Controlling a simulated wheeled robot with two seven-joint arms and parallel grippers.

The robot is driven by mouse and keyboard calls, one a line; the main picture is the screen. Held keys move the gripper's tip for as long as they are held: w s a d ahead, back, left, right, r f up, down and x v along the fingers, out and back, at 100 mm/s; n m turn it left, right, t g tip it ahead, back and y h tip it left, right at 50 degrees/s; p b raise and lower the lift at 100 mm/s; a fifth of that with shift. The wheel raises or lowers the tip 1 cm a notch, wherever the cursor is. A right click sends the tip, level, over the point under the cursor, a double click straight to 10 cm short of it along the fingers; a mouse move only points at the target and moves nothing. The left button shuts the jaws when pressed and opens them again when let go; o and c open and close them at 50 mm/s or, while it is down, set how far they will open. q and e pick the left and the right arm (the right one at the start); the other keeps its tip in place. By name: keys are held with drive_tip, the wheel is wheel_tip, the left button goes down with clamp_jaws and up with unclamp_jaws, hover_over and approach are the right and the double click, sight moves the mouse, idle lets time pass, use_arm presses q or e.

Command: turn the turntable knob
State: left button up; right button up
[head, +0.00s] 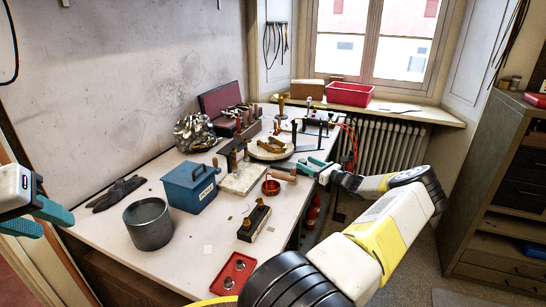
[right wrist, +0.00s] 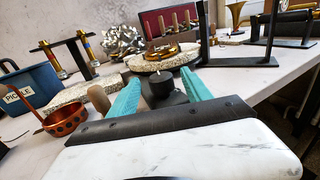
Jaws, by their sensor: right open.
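The turntable (head: 268,148) is a round pale disc on the bench, with brass parts on top. In the right wrist view, the disc (right wrist: 165,62) stands beyond my fingers. A dark knob-like piece (right wrist: 161,91) sits in front of it, between my teal fingertips. My right gripper (head: 308,163) is open beside the turntable's right front. Its fingers (right wrist: 160,83) are on either side of the dark piece; I cannot tell whether they touch it. My left gripper (head: 38,221) is at the left edge, away from the turntable, its fingers apart and empty.
The blue box (head: 190,187), grey pot (head: 148,223), copper pan (head: 270,187), black block (head: 254,222) and red tray (head: 232,272) stand on the bench. The copper pan (right wrist: 66,121) is left of my right fingers. A radiator (head: 385,146) is behind the right arm.

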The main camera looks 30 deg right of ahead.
drive_tip(key=x, duration=0.5)
drive_tip(key=shift+w, duration=0.35)
clamp_jaws()
